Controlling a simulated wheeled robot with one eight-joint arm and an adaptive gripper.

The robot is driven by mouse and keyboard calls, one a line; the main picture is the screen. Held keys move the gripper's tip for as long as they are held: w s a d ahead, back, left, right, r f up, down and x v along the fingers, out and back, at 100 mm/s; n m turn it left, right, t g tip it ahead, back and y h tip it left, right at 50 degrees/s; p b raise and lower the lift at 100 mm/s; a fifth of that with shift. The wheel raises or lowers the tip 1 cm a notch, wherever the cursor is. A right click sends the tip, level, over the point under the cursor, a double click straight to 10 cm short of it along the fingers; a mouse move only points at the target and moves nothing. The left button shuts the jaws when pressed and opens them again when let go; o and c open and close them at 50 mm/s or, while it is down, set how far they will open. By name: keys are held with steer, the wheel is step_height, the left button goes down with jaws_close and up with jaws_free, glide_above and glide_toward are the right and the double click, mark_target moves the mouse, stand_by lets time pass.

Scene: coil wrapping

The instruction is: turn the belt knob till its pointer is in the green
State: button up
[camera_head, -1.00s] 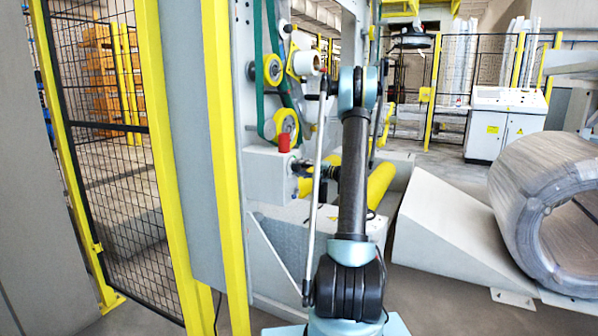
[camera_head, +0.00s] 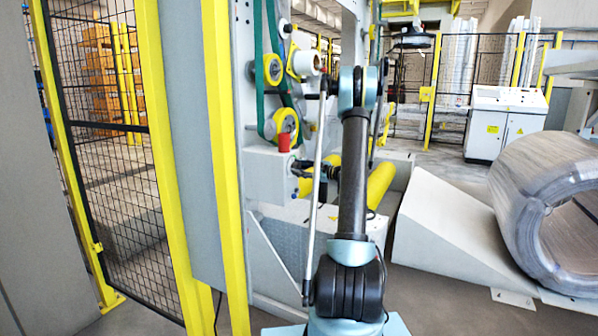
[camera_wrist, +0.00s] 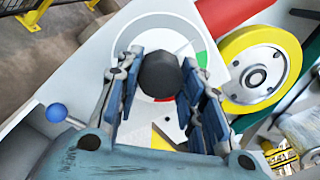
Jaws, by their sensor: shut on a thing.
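The belt knob (camera_wrist: 160,72) is dark and many-sided, near the middle of the wrist view. It sits on a pale round dial (camera_wrist: 157,36). A green patch (camera_wrist: 202,46) shows at the dial's right edge, and a little red shows just below the knob. I cannot make out the pointer. My gripper (camera_wrist: 160,65) has one blue-padded finger on each side of the knob and is shut on it. In the head view a dark part of my gripper (camera_head: 303,186) shows beside the grey box (camera_head: 268,180); the knob itself cannot be made out there.
A yellow-rimmed wheel (camera_wrist: 259,68) and a red cylinder (camera_wrist: 234,12) are close to the right of my fingers. The red cylinder (camera_head: 284,144) stands on the grey box. Yellow posts (camera_head: 227,150) rise at left. A large wire coil (camera_head: 520,190) lies at right.

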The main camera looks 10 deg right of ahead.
steer(key=m, duration=0.8)
steer(key=shift+m, duration=0.3)
stand_by(0.3)
steer(key=o, duration=1.1)
steer(key=shift+c, duration=0.2)
steer(key=v, duration=1.2)
